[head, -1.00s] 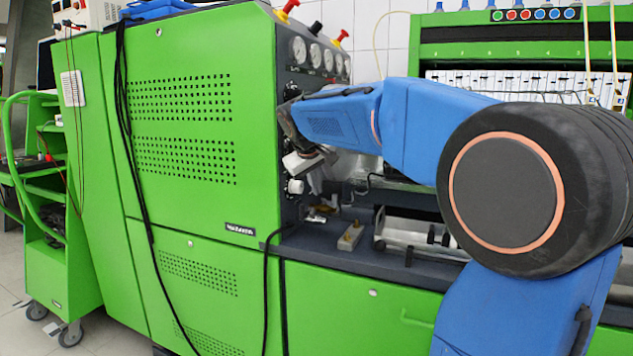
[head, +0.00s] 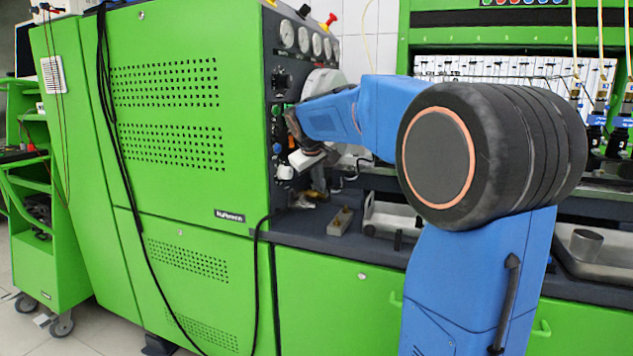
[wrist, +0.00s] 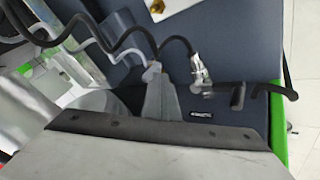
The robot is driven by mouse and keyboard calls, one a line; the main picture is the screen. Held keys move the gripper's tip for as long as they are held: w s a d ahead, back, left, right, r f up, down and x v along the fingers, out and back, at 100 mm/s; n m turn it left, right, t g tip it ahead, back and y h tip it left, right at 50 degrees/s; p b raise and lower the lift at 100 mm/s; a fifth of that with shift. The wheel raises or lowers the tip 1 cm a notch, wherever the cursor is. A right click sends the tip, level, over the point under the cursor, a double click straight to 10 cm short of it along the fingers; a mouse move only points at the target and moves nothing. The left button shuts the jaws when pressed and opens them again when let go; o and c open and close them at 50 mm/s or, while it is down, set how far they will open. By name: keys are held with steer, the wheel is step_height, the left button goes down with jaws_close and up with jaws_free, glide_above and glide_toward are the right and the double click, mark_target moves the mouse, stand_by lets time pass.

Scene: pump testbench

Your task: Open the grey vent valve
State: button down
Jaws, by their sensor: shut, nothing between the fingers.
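My gripper (wrist: 156,72) is shut and empty in the wrist view, its grey fingers tapering to a narrow tip. In the head view my gripper (head: 311,158) is beside the dark gauge panel, partly hidden by my arm. I cannot single out the grey vent valve with certainty. In the wrist view a silver fitting (wrist: 201,72) with a black lever-like part (wrist: 238,94) lies right of my fingertips, apart from them in the picture. In the head view small metal fittings (head: 303,203) are at the foot of the panel.
The green cabinet (head: 170,130) stands left of my arm. The dark side panel (head: 277,110) carries gauges (head: 303,38) and knobs. A small block (head: 340,221) lies on the dark bench top (head: 320,238). Dark hoses (wrist: 125,32) run close to my fingers.

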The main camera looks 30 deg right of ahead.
steer(key=shift+s+d+n+t+y, duration=0.15)
steer(key=shift+d+n+t+y, duration=0.2)
steer(key=shift+d+n, duration=0.35)
steer(key=shift+s+d+n+t+y, duration=0.15)
steer(key=shift+d+n+y, duration=0.35)
steer(key=shift+n, duration=0.3)
steer(key=d, duration=0.3)
steer(key=shift+w+d, duration=0.1)
steer(key=shift+w, duration=0.15)
steer(key=shift+d+r, duration=0.1)
steer(key=shift+d, duration=0.05)
